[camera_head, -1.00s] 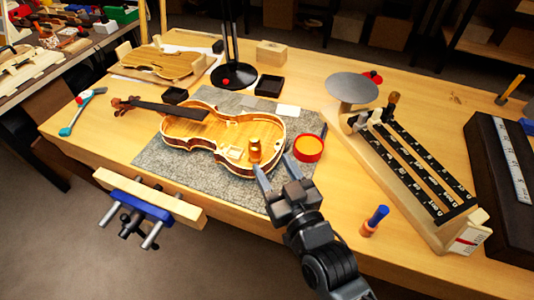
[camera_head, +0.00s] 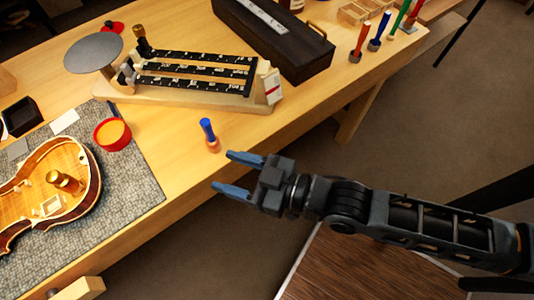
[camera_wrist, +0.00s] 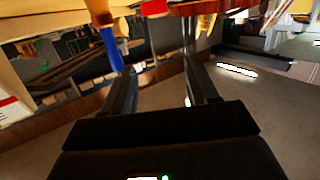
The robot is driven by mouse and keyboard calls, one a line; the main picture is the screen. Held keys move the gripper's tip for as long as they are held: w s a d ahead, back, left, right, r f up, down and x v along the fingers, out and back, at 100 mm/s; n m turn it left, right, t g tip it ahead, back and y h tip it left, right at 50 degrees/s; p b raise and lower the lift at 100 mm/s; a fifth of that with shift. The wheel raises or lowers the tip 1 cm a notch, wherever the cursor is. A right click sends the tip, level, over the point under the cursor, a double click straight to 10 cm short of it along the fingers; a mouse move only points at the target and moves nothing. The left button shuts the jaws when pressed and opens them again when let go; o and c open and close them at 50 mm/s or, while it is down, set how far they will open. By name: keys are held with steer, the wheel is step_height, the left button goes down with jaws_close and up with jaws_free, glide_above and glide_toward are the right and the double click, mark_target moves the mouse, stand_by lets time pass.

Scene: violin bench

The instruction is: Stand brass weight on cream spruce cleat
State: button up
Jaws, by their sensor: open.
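The brass weight (camera_head: 64,182) is on the open violin body (camera_head: 30,185) at the left of the head view. It looks roughly upright, leaning left in the picture. A small cream piece, which looks like the spruce cleat (camera_head: 51,205), lies beside the weight's base. I cannot tell whether the weight's base rests on any cleat. My gripper (camera_head: 228,172) is open and empty, well to the right of the violin, by the bench's front edge. Its two fingers also show apart in the wrist view (camera_wrist: 160,78), with nothing between them.
A beam balance (camera_head: 200,90) and a dark case (camera_head: 275,40) stand farther back. A red dish (camera_head: 112,134) sits on the grey mat (camera_head: 125,185). Bare bench top lies between mat and gripper.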

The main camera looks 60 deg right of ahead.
steer(key=s+d+r+m+h, duration=0.1)
steer(key=s+r, duration=0.3)
steer(key=s, duration=0.4)
steer(key=s+d+r+m+g+h, duration=0.1)
steer(key=s+d+r, duration=0.3)
steer(key=s, duration=0.5)
steer(key=shift+s+d+r+m+h, duration=0.15)
steer(key=shift+s+r+m+h, duration=0.3)
steer(key=shift+h, duration=0.45)
